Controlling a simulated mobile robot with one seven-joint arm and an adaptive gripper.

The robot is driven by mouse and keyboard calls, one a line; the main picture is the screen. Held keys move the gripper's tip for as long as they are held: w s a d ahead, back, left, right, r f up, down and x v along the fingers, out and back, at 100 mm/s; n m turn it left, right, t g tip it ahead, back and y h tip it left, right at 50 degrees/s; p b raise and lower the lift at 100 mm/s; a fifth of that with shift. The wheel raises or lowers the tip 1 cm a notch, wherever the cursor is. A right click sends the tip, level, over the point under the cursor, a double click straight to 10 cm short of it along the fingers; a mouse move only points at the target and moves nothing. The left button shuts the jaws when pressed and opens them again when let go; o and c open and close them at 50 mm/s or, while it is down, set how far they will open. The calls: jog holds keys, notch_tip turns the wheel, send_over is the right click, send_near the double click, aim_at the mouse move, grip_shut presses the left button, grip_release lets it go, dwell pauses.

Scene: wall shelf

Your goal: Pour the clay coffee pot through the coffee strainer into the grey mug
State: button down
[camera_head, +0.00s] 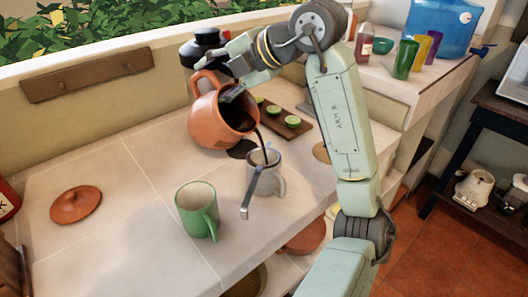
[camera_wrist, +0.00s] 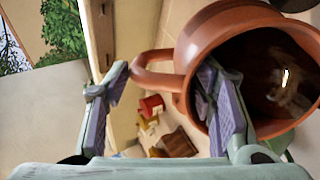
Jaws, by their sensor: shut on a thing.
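The clay coffee pot (camera_head: 207,126) is tilted in the air, its mouth toward the lower right. A dark stream runs from its lip down to the grey mug (camera_head: 267,185). The coffee strainer (camera_head: 251,192) sits at the mug's top, its metal handle sticking out toward the front. My gripper (camera_head: 228,88) is shut on the pot by its handle side; one finger shows against the pot's mouth. In the wrist view the pot (camera_wrist: 205,35) shows dark coffee inside, and the handle reaches between my gripper's fingers (camera_wrist: 160,105). The exact finger contact is partly hidden.
A green mug (camera_head: 195,212) stands close to the left of the grey mug. A clay lid (camera_head: 75,204) lies at the left. A wooden board (camera_head: 285,125) with green slices and a dark-lidded jar (camera_head: 205,48) are behind. Coloured cups (camera_head: 406,58) stand at the far right.

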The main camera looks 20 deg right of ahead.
aim_at(202, 76)
jog(key=shift+s+r, duration=0.1)
jog(key=shift+r, duration=0.05)
dwell(0.3)
jog(key=shift+w+a+r, duration=0.15)
jog(key=shift+w, duration=0.05)
jog(key=shift+w+a+f+g+h, duration=0.15)
jog(key=shift+w+a+g+h, duration=0.35)
jog(key=shift+w+g, duration=0.1)
jog(key=shift+w+a+f+g+h, duration=0.15)
jog(key=shift+w+a+g+h, duration=0.25)
jog(key=shift+w+g+h, duration=0.15)
jog(key=w+a+f+g+h, duration=0.4)
jog(key=w+a+f+g, duration=0.1)
jog(key=w, duration=0.1)
jog(key=shift+g+h, duration=0.25)
